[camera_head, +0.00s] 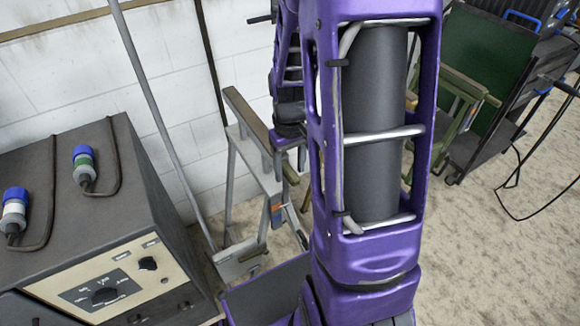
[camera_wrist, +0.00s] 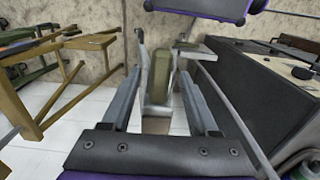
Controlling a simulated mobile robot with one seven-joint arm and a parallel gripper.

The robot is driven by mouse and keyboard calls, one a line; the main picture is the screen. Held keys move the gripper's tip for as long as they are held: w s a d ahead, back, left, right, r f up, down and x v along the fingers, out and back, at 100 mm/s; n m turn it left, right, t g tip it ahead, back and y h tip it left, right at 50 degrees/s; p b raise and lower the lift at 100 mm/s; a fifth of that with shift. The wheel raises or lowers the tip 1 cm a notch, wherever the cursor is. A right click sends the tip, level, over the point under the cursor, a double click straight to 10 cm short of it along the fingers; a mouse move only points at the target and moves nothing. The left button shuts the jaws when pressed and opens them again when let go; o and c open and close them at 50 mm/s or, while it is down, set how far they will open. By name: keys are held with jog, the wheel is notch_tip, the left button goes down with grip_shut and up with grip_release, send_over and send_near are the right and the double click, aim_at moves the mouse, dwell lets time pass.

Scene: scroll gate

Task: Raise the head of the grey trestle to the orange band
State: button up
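The grey trestle (camera_head: 231,170) stands by the white wall in the head view, with a brown beam (camera_head: 247,117) along its head. A small orange patch (camera_head: 277,209) shows low on it beside a blue one; I cannot tell if this is the orange band. In the wrist view, the trestle's head (camera_wrist: 160,80) shows beyond and between the fingers of my gripper (camera_wrist: 160,82). The fingers are apart, with a gap on each side of the head, and hold nothing I can see. In the head view my purple arm hides much of the gripper and the trestle's right side.
A dark control cabinet (camera_head: 125,205) with blue-ended plugs stands left of the trestle. A grey pole (camera_head: 160,120) leans between them. Olive wooden frames (camera_head: 460,92) and a dark cart (camera_head: 510,105) stand at right. The speckled floor at right is mostly clear, apart from black cables.

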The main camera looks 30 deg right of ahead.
notch_tip(320, 180, up, 17)
jog(key=p, duration=0.2)
jog(key=shift+r, duration=0.2)
dwell(0.6)
